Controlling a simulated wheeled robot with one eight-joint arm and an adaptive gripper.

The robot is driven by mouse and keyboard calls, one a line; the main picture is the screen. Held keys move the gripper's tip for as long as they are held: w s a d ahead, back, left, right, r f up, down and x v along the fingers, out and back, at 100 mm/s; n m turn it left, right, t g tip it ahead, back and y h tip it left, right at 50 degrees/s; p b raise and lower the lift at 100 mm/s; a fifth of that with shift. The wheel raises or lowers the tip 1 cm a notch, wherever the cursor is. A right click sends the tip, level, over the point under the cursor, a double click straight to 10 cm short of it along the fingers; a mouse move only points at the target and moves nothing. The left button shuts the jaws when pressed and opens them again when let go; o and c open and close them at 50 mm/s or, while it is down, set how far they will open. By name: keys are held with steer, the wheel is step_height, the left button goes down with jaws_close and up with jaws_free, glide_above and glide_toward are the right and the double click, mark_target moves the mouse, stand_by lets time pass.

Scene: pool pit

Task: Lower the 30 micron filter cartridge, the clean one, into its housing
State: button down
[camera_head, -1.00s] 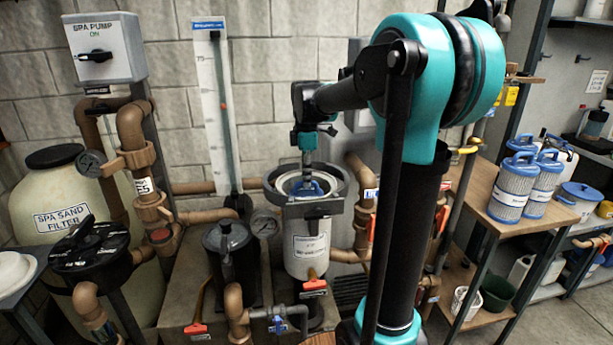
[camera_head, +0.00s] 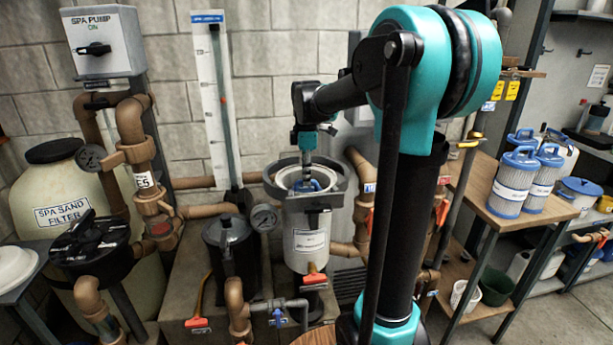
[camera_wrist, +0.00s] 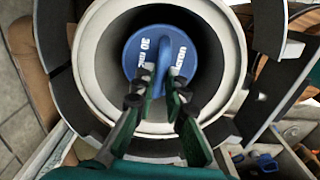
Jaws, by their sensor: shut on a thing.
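My gripper (camera_wrist: 163,92) is shut on the cap's handle. In the head view my gripper (camera_head: 308,170) points straight down into the open top of the housing (camera_head: 303,245), and only a bit of blue cap shows there. The cartridge body is hidden; I cannot tell whether it touches bottom.
A dark lidded canister (camera_head: 229,248) and a pressure gauge (camera_head: 264,218) are left of the housing. Brown pipes and red-handled valves crowd around it. The block wall is behind.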

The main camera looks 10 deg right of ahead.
steer(key=c, duration=1.5)
jaws_free()
steer(key=shift+o, duration=0.3)
steer(key=shift+r, duration=0.1)
step_height(320, 180, up, 12)
stand_by(0.5)
